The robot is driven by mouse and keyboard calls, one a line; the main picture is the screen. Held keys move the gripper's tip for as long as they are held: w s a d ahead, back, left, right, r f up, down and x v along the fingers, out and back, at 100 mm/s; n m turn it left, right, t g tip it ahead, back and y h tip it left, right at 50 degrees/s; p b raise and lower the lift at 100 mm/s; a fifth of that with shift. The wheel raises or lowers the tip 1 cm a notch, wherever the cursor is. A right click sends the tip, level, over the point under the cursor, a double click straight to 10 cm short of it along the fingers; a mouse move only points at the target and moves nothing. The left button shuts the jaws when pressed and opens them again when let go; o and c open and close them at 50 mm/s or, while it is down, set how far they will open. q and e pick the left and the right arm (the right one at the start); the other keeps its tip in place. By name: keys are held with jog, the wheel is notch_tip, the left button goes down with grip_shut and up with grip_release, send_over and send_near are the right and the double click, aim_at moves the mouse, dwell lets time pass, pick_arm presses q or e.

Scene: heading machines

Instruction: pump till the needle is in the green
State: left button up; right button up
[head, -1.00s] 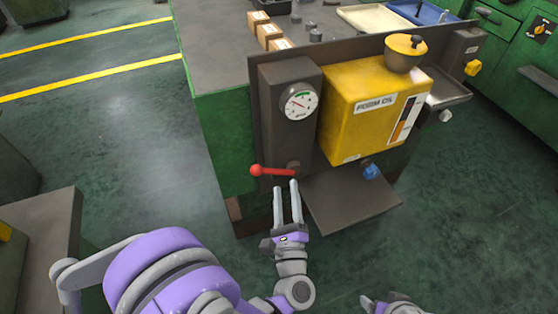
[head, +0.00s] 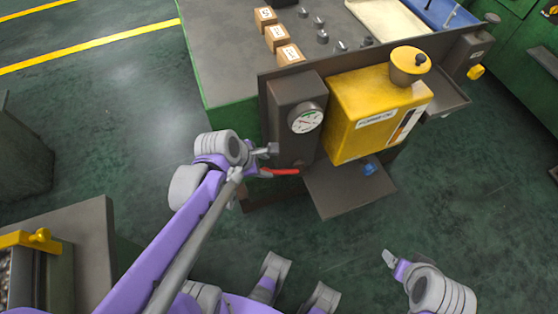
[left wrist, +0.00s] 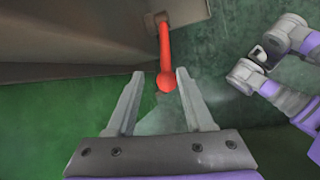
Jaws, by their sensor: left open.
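The round pressure gauge (head: 305,118) has a white face on a dark grey housing; its needle is too small to read surely. Below it, the red pump lever (head: 283,171) sticks out leftward, its ball end hidden behind my left gripper (head: 265,163) in the head view. In the left wrist view the red ball (left wrist: 166,81) lies between the two open fingers of my left gripper (left wrist: 160,75), with gaps on both sides. My right gripper (head: 390,259) is at the lower right, away from the pump; its finger opening is unclear.
A yellow oil tank (head: 370,115) with a filler cup (head: 410,64) stands right of the gauge. A grey drip tray (head: 340,192) juts out below. Wooden blocks (head: 277,38) sit on the bench top. Open floor lies in front.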

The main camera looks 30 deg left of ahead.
aim_at(284, 172)
pick_arm(q)
jog(key=shift+s+a+r+g, duration=0.3)
jog(key=shift+s+a, duration=0.15)
jog(key=shift+s, duration=0.1)
jog(key=b+x, duration=0.3)
jog(key=x, duration=0.7)
jog(key=shift+f+n+b, duration=0.3)
jog(key=shift+f, duration=0.15)
jog(key=shift+s+d, duration=0.1)
jog(key=shift+s, duration=0.05)
grip_shut()
